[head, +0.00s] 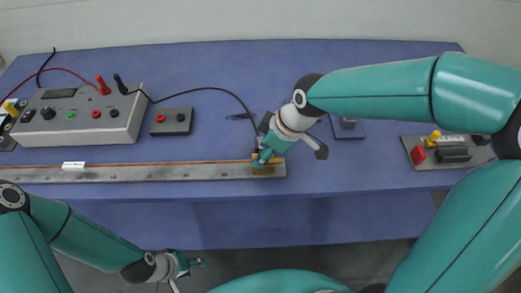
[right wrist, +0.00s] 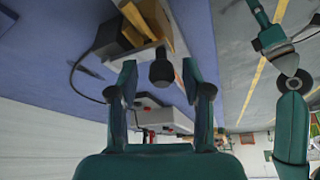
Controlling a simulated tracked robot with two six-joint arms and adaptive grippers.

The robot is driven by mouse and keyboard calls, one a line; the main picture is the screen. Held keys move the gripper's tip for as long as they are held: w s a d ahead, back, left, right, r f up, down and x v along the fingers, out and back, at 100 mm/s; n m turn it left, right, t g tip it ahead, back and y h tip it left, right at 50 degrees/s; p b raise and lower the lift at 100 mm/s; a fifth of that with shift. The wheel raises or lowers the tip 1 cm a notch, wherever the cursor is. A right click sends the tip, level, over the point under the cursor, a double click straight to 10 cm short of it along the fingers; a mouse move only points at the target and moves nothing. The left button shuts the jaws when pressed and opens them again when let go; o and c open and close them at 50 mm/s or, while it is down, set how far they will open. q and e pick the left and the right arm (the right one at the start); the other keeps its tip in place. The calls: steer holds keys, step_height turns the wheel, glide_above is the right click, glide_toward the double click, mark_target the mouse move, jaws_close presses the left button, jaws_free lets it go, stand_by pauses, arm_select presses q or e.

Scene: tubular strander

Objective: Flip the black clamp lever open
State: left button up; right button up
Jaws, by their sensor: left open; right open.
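The black clamp lever (right wrist: 162,70) shows in the right wrist view as a dark rounded knob, seen nearly end-on. It belongs to a clamp with tan and yellowish blocks (right wrist: 116,35) at the end of a long rail (head: 150,174). My right gripper (right wrist: 158,82) is open, with one finger on each side of the knob; I cannot tell whether either touches it. In the head view my right gripper (head: 264,157) covers most of the clamp, and the lever is hidden. My left gripper (head: 192,264) is open and empty, below the bench's front edge.
A grey control box (head: 82,115) with red and black plugs stands at the left of the blue bench (head: 240,70). A small two-socket box (head: 171,122) sits near it. A black cable (head: 220,89) runs towards the clamp. A plate with red and yellow parts (head: 445,152) lies at the right.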

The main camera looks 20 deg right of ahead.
steer(key=shift+f, duration=0.2)
jaws_close()
